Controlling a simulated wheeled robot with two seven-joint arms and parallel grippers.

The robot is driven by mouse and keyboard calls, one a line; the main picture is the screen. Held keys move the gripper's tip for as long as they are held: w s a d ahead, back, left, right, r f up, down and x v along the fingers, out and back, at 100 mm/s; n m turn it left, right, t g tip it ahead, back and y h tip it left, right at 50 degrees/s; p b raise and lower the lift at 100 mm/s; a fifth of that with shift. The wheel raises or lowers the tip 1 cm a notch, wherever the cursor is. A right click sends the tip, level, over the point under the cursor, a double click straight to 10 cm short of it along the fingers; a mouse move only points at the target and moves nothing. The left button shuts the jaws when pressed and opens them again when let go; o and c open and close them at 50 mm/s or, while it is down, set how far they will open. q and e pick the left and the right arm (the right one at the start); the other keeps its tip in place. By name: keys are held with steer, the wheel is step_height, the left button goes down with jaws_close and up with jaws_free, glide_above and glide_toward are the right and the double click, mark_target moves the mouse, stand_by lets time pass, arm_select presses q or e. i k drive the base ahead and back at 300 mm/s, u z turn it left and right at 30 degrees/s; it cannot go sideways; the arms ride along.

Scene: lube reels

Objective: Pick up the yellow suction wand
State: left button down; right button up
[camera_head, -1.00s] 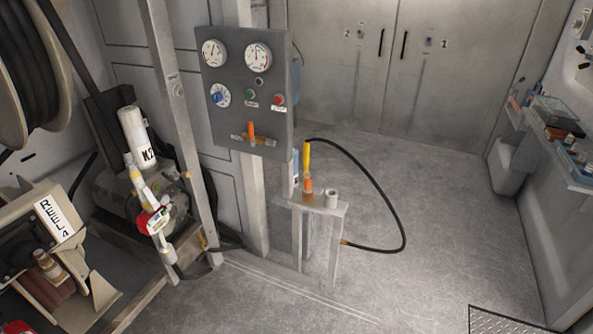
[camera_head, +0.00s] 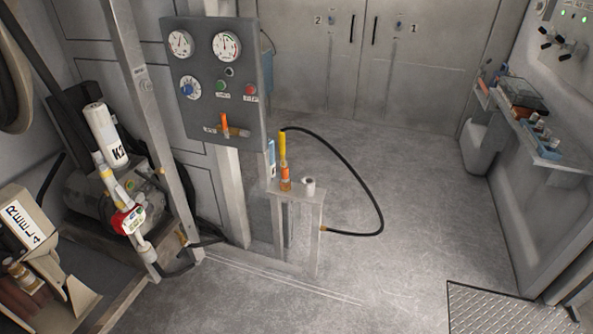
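The yellow suction wand (camera_head: 283,150) stands upright on a small grey stand (camera_head: 300,193) in the middle of the camera_head view. Its lower part is orange. A black hose (camera_head: 371,172) loops from its top out to the right and back to a brass fitting (camera_head: 323,229) on the stand's side. A small pale cup-like piece (camera_head: 309,187) sits on the stand to the right of the wand. Neither of my grippers shows in this view.
A gauge panel (camera_head: 217,85) with an orange-handled valve stands behind and left of the stand. A pump unit (camera_head: 115,204) is at the left, a shelf with items (camera_head: 520,120) at the right. The floor (camera_head: 400,240) in front and right of the stand is clear.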

mark_target(280, 135)
steer(key=z, duration=0.95)
steer(key=i, duration=2.85)
steer(key=u, duration=3.15)
steer(key=i, duration=0.5)
steer(key=z, duration=0.05)
